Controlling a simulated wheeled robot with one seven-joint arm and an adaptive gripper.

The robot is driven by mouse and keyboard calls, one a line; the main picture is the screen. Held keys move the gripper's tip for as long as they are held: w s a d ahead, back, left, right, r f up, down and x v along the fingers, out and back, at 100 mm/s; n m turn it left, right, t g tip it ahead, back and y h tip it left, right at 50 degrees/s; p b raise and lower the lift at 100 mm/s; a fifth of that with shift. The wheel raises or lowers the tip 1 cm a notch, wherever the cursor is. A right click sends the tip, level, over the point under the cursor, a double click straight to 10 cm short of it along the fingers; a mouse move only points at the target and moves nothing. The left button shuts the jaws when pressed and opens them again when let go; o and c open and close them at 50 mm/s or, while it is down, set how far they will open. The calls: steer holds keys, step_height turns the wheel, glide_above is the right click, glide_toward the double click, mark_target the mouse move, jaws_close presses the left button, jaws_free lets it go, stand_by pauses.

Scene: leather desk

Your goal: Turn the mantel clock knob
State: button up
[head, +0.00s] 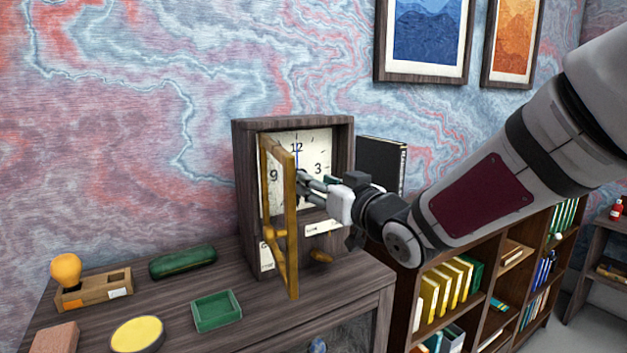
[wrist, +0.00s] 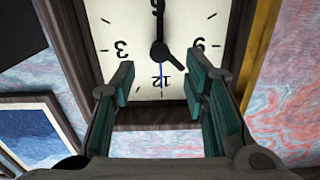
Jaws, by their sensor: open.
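The mantel clock (head: 243,190) is a dark wooden case on the desk, with a white dial (head: 315,150). Its yellow-framed door (head: 290,245) stands swung open toward the front. A brass-coloured knob-like piece (head: 320,256) shows low on the clock's front. My gripper (head: 302,182) is in front of the dial, right of the open door. In the wrist view my open gripper (wrist: 159,78) has two separated green-padded fingers, with nothing between them but the dial behind. There the dial (wrist: 140,45) appears upside down, with black hands and a thin blue line near 12. The knob does not show there.
The desk (head: 190,293) holds a green case (head: 183,261), a green tray (head: 216,325), a yellow round lid (head: 137,334) and a wooden box (head: 75,298) with an orange bulb-shaped object (head: 66,269).

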steer(key=shift+x, duration=2.55)
jaws_close()
